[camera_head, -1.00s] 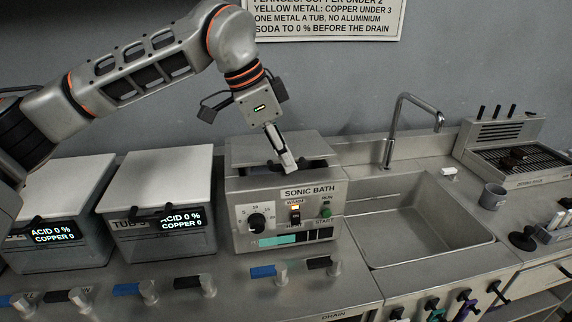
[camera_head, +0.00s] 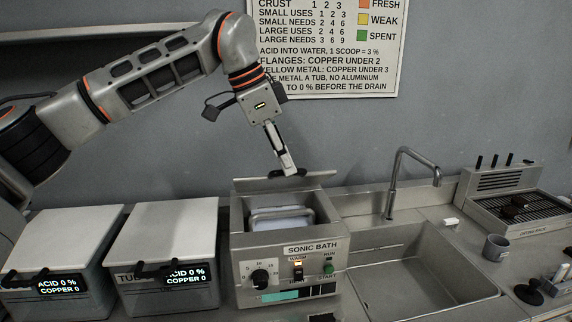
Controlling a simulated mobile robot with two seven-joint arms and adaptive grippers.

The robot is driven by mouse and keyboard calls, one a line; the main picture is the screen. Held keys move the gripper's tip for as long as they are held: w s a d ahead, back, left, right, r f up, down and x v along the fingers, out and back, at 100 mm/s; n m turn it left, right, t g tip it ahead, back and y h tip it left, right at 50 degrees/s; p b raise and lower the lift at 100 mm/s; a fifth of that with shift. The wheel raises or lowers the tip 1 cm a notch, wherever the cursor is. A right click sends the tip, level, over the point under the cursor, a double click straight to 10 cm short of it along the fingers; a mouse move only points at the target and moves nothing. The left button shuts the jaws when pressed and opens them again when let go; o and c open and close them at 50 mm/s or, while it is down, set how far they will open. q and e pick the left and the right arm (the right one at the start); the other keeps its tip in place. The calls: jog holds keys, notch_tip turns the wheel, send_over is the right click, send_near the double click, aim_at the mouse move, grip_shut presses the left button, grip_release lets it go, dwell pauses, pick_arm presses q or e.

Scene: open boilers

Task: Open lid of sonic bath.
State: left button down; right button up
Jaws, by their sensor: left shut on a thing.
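The sonic bath (camera_head: 318,262) is a grey box with a dial, a switch and a green start button on its front. Its lid (camera_head: 250,184) is up at the back of the box, seen nearly edge-on. The opening shows a wire basket (camera_head: 283,211) and a pale interior. My left gripper (camera_head: 288,171) is above the back of the bath, pointing down, shut on the dark lid handle (camera_head: 292,174). The handle is partly hidden by the fingers. My right gripper is not in view.
Two tubs with pale closed lids, one at far left (camera_head: 62,236) and one beside the bath (camera_head: 165,231), show acid 0 %. A sink (camera_head: 425,265) with a tall tap (camera_head: 392,185) lies to the right. A cup (camera_head: 496,248) stands beyond it.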

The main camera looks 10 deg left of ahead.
pick_arm(q)
jog(key=shift+w+a+f, duration=0.35)
jog(key=shift+w, duration=0.05)
jog(key=c, duration=2.2)
grip_release()
jog(key=shift+c, duration=0.2)
jog(key=shift+o, duration=0.5)
jog(key=shift+w+f, duration=0.2)
jog(key=shift+w, duration=0.2)
jog(key=v, duration=1.2)
jog(key=shift+s+d+r, duration=0.2)
jog(key=shift+s+r, duration=0.05)
